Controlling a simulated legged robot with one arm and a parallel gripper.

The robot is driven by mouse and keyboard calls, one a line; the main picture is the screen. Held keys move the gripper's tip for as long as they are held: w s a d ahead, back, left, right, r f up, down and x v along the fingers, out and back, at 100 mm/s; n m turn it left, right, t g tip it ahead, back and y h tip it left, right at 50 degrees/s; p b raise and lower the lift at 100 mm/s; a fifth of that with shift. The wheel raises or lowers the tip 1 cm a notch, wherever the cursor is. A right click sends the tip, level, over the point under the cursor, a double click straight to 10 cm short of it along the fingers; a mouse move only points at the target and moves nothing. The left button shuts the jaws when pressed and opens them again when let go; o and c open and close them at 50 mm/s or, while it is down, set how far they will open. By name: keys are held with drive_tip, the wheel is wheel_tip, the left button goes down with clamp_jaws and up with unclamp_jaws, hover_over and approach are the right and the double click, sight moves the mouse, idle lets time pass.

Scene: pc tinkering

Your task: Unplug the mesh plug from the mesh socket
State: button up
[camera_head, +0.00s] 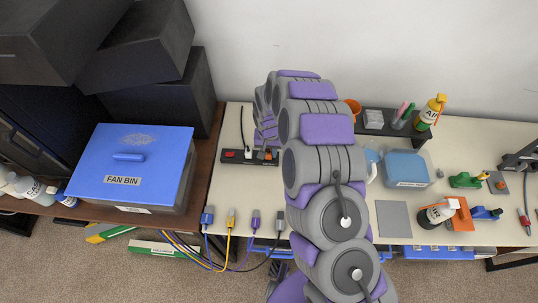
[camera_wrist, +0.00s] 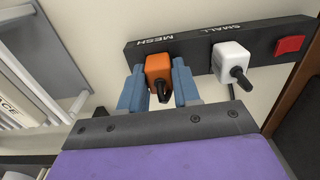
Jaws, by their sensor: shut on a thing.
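The orange mesh plug (camera_wrist: 158,68) sits at the socket marked MESH on the dark power strip (camera_wrist: 205,45) in the wrist view. My gripper (camera_wrist: 158,78) has one blue-grey finger on each side of the plug and is shut on it. The plug's dark cable end points toward my palm. The plug looks seated against the strip; its prongs are hidden. In the head view the strip (camera_head: 233,156) lies on the bench's left part, with my gripper (camera_head: 266,146) above its right end, partly hiding the plug.
A white plug (camera_wrist: 230,60) sits in the neighbouring socket marked SMALL, beside a red switch (camera_wrist: 290,46). In the head view a blue-lidded fan bin (camera_head: 130,160) stands left of the bench. Several coloured cable plugs (camera_head: 230,220) hang at the front edge. A blue box (camera_head: 405,167) stands right of my arm.

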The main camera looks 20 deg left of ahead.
sight(269, 151)
clamp_jaws()
drive_tip(key=shift+r, duration=0.3)
drive_tip(key=shift+r+p, duration=0.3)
drive_tip(key=shift+r+p, duration=0.65)
drive_tip(key=shift+r, duration=1.25)
